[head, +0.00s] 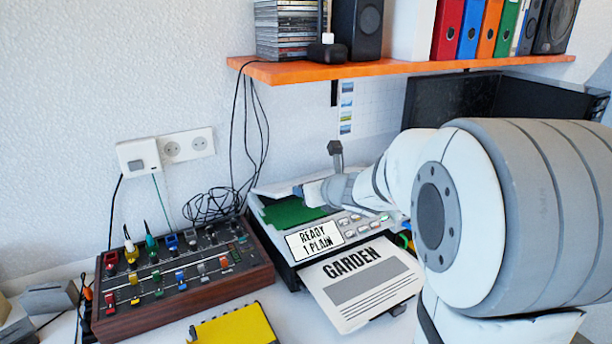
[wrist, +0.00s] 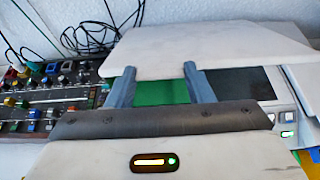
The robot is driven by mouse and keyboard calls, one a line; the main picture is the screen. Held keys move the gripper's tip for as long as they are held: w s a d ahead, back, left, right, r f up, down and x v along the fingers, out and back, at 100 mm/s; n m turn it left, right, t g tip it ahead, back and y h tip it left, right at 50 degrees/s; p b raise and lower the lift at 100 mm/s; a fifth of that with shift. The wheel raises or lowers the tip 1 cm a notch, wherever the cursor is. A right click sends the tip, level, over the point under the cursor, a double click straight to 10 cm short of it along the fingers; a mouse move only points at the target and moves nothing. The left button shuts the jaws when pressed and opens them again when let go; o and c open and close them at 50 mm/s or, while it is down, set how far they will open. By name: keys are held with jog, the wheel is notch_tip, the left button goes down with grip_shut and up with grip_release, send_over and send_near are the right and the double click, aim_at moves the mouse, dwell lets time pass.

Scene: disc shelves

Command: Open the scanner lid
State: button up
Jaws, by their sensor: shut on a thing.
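In the wrist view the lid (wrist: 215,45) spans the top, and the green patch (wrist: 162,91) shows between my fingers. My gripper (wrist: 160,74) is shut on the lid's front edge, its two fingers set apart. In the head view my gripper (head: 315,192) is small and partly hidden by my arm.
A printed "GARDEN" sheet (head: 360,282) sticks out at the scanner's front. A mixer (head: 180,270) stands left, with a yellow notebook (head: 235,328) before it. Loose black cables (head: 215,203) lie behind. An orange shelf (head: 400,67) hangs above.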

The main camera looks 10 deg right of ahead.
jog(key=shift+g, duration=0.7)
jog(key=r+p, duration=0.1)
jog(key=p, duration=0.1)
jog(key=w+r+p, duration=0.1)
jog(key=p, duration=0.1)
jog(key=r+p, duration=0.2)
jog(key=shift+w+a+p, duration=0.3)
jog(key=shift+w, duration=0.05)
jog(key=w+r+p, duration=0.2)
jog(key=r+p, duration=0.1)
jog(key=shift+w+a, duration=0.3)
jog(key=shift+w, duration=0.1)
jog(key=shift+w+a+r+p, duration=0.25)
jog(key=shift+w+r+p, duration=0.55)
jog(key=shift+w+p, duration=0.15)
jog(key=o, duration=1.4)
jog(key=shift+f, duration=0.1)
jog(key=shift+s, duration=0.1)
jog(key=s+d, duration=0.1)
jog(key=s, duration=0.3)
jog(key=s+d+b, duration=0.1)
jog(key=s, duration=0.3)
jog(key=s+d, duration=0.1)
jog(key=s, duration=0.3)
jog(key=shift+s+d+r, duration=0.2)
jog(key=shift+s+r, duration=0.05)
jog(key=shift+r, duration=0.05)
